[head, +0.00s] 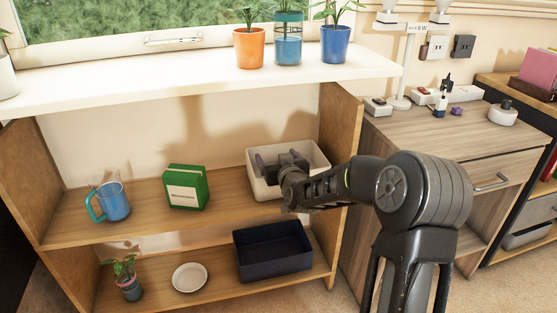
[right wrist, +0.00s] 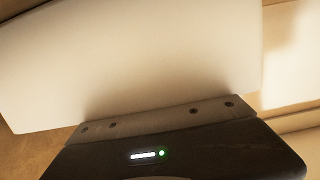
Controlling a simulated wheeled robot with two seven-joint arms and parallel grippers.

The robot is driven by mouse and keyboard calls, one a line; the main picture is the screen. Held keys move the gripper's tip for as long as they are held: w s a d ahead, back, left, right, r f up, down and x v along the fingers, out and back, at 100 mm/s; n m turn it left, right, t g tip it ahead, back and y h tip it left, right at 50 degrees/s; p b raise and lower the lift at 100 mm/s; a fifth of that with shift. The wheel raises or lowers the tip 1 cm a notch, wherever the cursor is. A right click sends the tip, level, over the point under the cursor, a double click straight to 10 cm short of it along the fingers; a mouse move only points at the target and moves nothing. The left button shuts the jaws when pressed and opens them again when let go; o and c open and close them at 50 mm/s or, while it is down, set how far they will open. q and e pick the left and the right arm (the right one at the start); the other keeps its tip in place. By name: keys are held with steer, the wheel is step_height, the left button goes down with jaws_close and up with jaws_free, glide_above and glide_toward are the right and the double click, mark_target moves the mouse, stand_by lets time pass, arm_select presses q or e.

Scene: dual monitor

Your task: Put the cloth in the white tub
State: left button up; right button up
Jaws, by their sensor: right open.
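The white tub (head: 262,187) stands on the upper shelf at its right end. My right gripper (head: 277,161) is open, with its fingers over or inside the tub's opening. No cloth can be made out in either view; the arm and gripper hide part of the tub's inside. In the right wrist view a large pale surface (right wrist: 140,60) fills most of the picture, very close, probably the tub. My left gripper is not in view.
On the upper shelf stand a blue mug (head: 113,202) and a green box (head: 186,187). Below are a potted plant (head: 128,284), a white plate (head: 190,278) and a dark bin (head: 273,252). The shelf's right side panel (head: 342,130) is close to the tub.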

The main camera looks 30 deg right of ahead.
steer(key=shift+r+p, duration=0.55)
steer(key=shift+p, duration=0.05)
steer(key=shift+s+a+r, duration=0.1)
steer(key=shift+s+r, duration=0.15)
steer(key=shift+s, duration=0.05)
steer(key=p+v, duration=0.3)
steer(key=v, duration=0.8)
steer(key=shift+s, duration=0.2)
steer(key=shift+a+f, duration=0.1)
